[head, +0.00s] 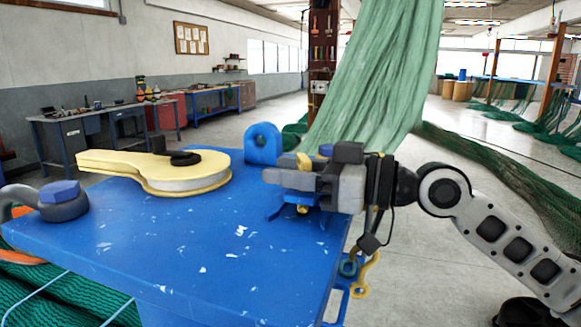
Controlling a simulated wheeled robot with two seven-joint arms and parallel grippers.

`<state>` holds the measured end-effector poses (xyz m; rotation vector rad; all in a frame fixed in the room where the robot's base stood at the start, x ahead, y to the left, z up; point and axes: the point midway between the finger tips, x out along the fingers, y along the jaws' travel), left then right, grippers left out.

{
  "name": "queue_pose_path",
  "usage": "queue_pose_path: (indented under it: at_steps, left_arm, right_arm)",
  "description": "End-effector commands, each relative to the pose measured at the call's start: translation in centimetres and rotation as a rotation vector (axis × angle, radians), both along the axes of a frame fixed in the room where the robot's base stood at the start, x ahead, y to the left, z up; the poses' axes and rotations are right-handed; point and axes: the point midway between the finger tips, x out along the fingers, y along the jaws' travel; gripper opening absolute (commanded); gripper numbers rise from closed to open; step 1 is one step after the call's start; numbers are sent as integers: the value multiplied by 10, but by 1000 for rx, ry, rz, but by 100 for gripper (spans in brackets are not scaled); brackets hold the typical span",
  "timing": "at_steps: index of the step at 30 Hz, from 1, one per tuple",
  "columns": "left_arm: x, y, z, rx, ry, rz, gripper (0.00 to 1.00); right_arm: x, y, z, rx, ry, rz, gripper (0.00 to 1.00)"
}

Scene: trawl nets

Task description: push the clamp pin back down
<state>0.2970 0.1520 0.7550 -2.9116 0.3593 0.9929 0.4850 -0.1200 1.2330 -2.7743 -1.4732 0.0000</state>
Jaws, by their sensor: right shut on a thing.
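My right gripper (285,180) comes in from the right over the far right corner of the blue table. Its grey fingers are closed around a yellow pin, which looks like the clamp pin (304,160). The pin's yellow top shows just above the fingers, and a yellow piece shows below them. The blue clamp bracket (280,209) sits under the gripper, mostly hidden by the fingers. I cannot tell how deep the pin sits in it. My left gripper is not in view.
On the blue table (200,250) lie a yellow block with a pale sheave (155,168), a dark shackle with a blue pin (62,201) and an upright blue lug (263,143). Green netting (375,75) hangs behind the gripper. The table's front middle is clear.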

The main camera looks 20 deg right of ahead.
Motion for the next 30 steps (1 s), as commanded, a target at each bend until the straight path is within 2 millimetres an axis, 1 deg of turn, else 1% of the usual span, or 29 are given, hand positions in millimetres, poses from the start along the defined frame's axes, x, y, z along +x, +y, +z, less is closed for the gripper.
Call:
queue_pose_path:
  at_steps: [1,5,10,11,24,26,30]
  left_arm:
    - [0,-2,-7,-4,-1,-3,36]
    - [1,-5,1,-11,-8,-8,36]
    - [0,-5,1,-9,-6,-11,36]
    - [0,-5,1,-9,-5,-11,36]
    - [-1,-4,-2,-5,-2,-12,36]
    - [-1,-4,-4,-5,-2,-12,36]
    - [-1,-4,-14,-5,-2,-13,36]
  right_arm:
    - [0,0,-12,1,1,0,0]
    - [0,0,-11,-1,1,0,0]
    - [0,0,-11,-4,3,0,0]
    - [0,0,-11,-4,3,1,44]
    - [0,-1,-10,-1,1,0,44]
    - [-2,-4,-11,-1,1,-1,44]
    - [-11,-19,-15,-3,2,-3,44]
